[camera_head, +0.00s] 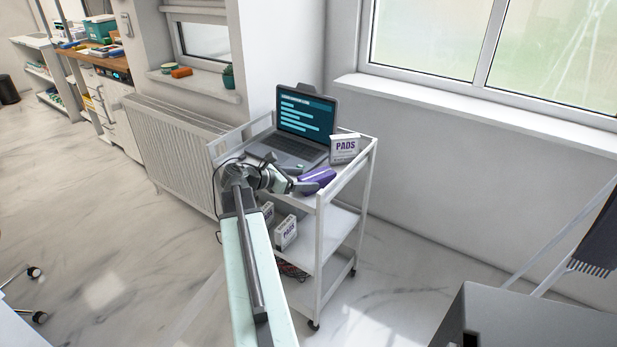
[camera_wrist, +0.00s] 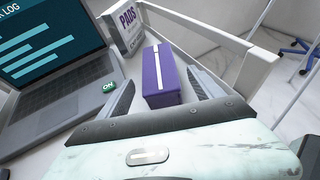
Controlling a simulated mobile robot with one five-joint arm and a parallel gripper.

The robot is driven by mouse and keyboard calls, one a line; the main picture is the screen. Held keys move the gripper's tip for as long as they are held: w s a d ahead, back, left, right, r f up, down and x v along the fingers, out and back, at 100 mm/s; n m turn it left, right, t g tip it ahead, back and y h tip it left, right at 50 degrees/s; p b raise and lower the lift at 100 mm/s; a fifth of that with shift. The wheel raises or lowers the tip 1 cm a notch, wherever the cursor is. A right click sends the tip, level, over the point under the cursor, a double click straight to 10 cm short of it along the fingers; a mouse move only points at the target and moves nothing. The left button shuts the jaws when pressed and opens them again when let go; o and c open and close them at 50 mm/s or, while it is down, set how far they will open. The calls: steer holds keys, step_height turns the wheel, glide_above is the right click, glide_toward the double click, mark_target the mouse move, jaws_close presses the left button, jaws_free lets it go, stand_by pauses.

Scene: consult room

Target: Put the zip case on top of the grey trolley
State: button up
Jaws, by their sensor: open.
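A purple case with a pale stripe (camera_head: 321,175), which looks like the zip case, lies on the top shelf of a pale trolley (camera_head: 330,203), near its front right edge. In the wrist view the case (camera_wrist: 158,79) is ahead of my gripper, between the lines of its two fingers. My gripper (camera_head: 303,179) is open and empty, low over the shelf; in the wrist view its fingers (camera_wrist: 160,82) spread to either side of the near end of the case. I cannot tell whether they touch it. A grey flat-topped unit (camera_head: 540,318) stands at the lower right, partly cut off.
An open laptop (camera_head: 305,115) stands left of the case, and a PADS box (camera_head: 345,148) stands behind it. The trolley has a raised rim (camera_wrist: 235,47). More boxes (camera_head: 286,232) sit on its lower shelf. A radiator (camera_head: 180,150) is behind left. Floor shows between the trolley and grey unit.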

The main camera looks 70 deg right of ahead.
steer(key=p+v, duration=0.3)
steer(key=v, duration=0.6)
steer(key=shift+w+a+r, duration=0.15)
steer(key=shift+w+a, duration=0.05)
steer(key=shift+w, duration=0.05)
steer(key=w+a+f+m+t+y, duration=0.2)
steer(key=w+a+f, duration=0.2)
steer(key=w+a, duration=0.45)
steer(key=w+a+f+m+t+y, duration=0.15)
steer(key=w+a+f, duration=0.35)
steer(key=a, duration=0.6)
steer(key=w+a+f+m+t+y, duration=0.2)
steer(key=w+a+f+m+t, duration=0.1)
steer(key=w+a, duration=0.55)
steer(key=w+a+f+m+t+y, duration=0.1)
steer(key=w+a+m+y, duration=0.15)
steer(key=a, duration=1.25)
steer(key=w+a+f+m+t+y, duration=0.1)
steer(key=a+f+m+y, duration=0.15)
steer(key=a, duration=1.25)
step_height(320, 180, up, 18)
steer(key=p, duration=1.6)
steer(key=shift+f+n+p, duration=0.2)
steer(key=shift+n+p, duration=0.2)
steer(key=shift+n, duration=0.05)
steer(key=shift+s+g, duration=0.1)
steer(key=shift+g, duration=0.15)
